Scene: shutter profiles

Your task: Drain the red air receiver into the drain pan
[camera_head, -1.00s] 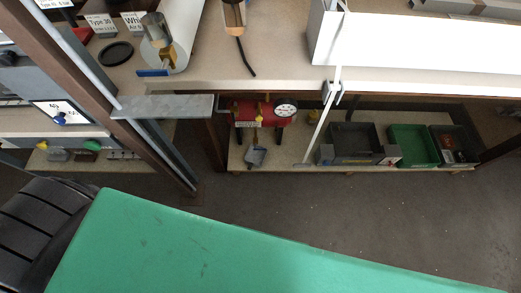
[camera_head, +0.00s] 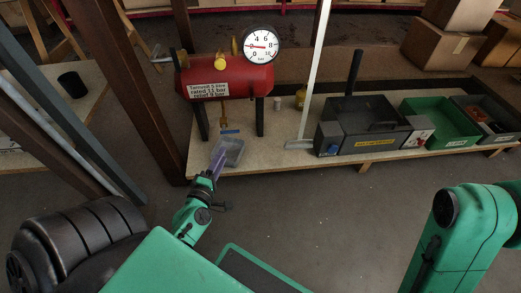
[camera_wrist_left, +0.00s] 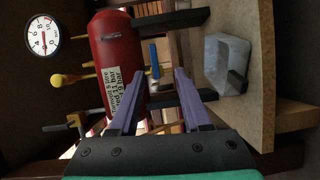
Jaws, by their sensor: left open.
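The red air receiver (camera_head: 225,77) stands on dark legs on the low shelf, with a white label and a round dial gauge (camera_head: 262,44). Under it hangs a brass drain fitting with a blue lever (camera_head: 230,131). The grey drain pan (camera_head: 234,147) sits on the shelf below, in front of the receiver. My left gripper (camera_head: 216,163) is at the pan's near left side in the head view, its purple fingers apart and empty. In the left wrist view the receiver (camera_wrist_left: 118,45), blue lever (camera_wrist_left: 153,54) and pan (camera_wrist_left: 226,58) lie beyond the open fingers (camera_wrist_left: 158,74). My right gripper is out of view.
A white upright pole (camera_head: 314,80) stands on the shelf right of the receiver. Further right are a dark grey toolbox (camera_head: 365,130), a green bin (camera_head: 440,122) and a grey bin (camera_head: 490,105). A brown post (camera_head: 130,90) rises left of the shelf.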

